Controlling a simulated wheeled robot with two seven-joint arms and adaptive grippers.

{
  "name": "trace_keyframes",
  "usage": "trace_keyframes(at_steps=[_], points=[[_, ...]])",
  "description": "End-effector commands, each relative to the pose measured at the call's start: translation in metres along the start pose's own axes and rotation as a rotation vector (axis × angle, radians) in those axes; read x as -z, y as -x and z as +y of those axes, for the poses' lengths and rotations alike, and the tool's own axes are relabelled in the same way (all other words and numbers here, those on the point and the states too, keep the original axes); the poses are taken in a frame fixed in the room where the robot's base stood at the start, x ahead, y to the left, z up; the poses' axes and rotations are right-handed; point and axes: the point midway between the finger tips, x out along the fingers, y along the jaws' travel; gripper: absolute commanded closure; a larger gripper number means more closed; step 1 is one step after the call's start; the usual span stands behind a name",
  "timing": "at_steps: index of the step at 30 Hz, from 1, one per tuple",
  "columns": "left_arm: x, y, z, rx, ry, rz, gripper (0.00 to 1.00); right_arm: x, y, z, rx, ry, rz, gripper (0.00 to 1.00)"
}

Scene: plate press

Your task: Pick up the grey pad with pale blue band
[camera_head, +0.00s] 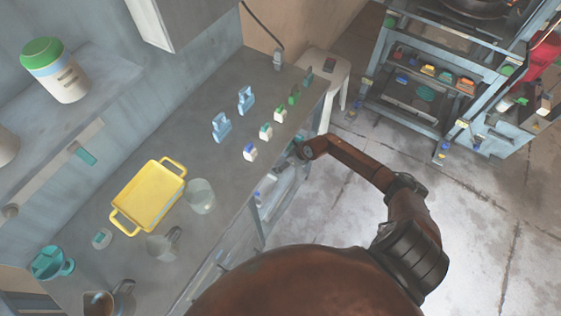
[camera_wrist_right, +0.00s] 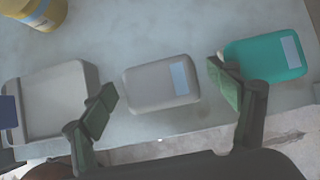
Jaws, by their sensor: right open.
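The grey pad with pale blue band (camera_wrist_right: 148,90) lies flat on a pale grey surface in the middle of the right wrist view. Its band is near its right end. My right gripper (camera_wrist_right: 161,84) is open, with one dark green-padded finger at each end of the pad; the jaws are empty. I cannot tell the height of the fingertips above the surface. In the head view, my right gripper (camera_head: 293,156) is small and partly hidden at the counter's right edge. I cannot make out the grey pad there. My left gripper is out of view.
A teal pad with a pale band (camera_wrist_right: 268,58) lies close by the right finger. A whitish shallow box (camera_wrist_right: 55,100) lies close by the left finger. A yellow container (camera_wrist_right: 40,12) stands behind. The counter (camera_head: 190,118) holds a yellow tray (camera_head: 134,220) and small blocks.

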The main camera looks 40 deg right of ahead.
Motion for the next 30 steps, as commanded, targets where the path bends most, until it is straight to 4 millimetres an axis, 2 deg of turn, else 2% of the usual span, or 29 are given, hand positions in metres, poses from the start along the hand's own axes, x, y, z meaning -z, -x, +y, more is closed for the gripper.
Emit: trace_keyframes(at_steps=[8,27,30], points=[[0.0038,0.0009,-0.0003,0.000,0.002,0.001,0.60,-0.0009,-0.0019,-0.0002,0.000,0.000,-0.001,0.18],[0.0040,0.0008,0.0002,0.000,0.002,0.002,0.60,-0.0004,-0.0020,0.0001,0.000,-0.001,-0.001,0.61],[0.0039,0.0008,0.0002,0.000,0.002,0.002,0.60,-0.0006,-0.0020,0.0001,0.000,-0.001,-0.001,0.63]])
